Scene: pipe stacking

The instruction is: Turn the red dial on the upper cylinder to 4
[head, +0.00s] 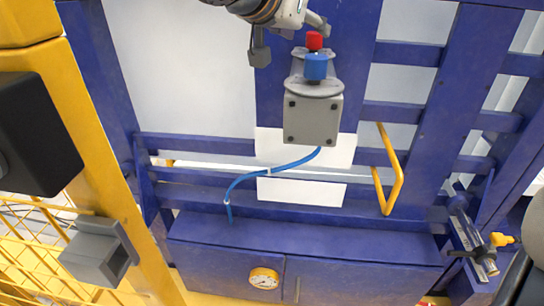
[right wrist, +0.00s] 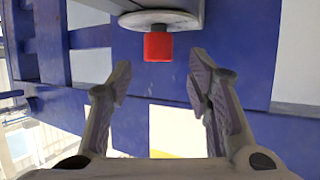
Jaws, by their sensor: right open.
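The red dial (head: 314,41) is on the upper part of the grey cylinder unit (head: 312,120), just above a blue knob (head: 316,67) in the head view. In the right wrist view the red dial (right wrist: 158,44) sits below a round grey flange (right wrist: 160,20). My right gripper (head: 288,38) is at the top of the head view, beside the dial. Its fingers are open and empty, and in the right wrist view the gripper (right wrist: 158,80) shows the dial beyond the gap between its fingertips, apparently untouched. No number on the dial is readable. My left gripper is not in view.
A blue hose (head: 265,173) runs from the unit to the blue frame. A yellow handle (head: 391,175) stands out at right, and a round gauge (head: 264,278) is on the cabinet below. A yellow post (head: 95,150) is at left.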

